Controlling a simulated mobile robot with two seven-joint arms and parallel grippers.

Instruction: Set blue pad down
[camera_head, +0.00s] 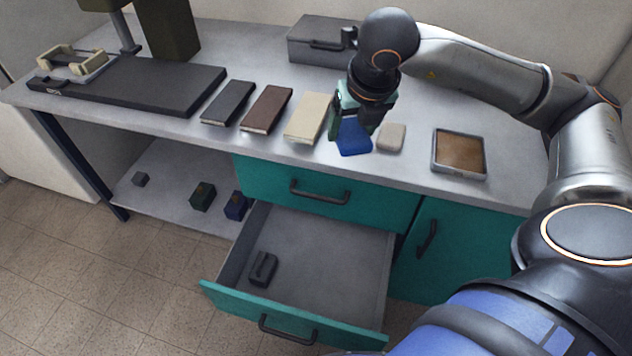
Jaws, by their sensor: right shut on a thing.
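The blue pad (353,138) is a flat blue piece at the front of the grey worktop, to the right of the cream book. My right gripper (354,122) reaches down from above and is shut on the blue pad. The gripper hides the upper part of the pad. I cannot tell whether the pad's lower edge touches the worktop. My left gripper is not in view.
A beige block (391,137) lies close right of the pad, and a brown-filled tray (459,154) farther right. Cream (308,117), brown (266,109) and black (228,102) books lie left. A grey case (318,40) stands behind. An open drawer (300,265) juts out below.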

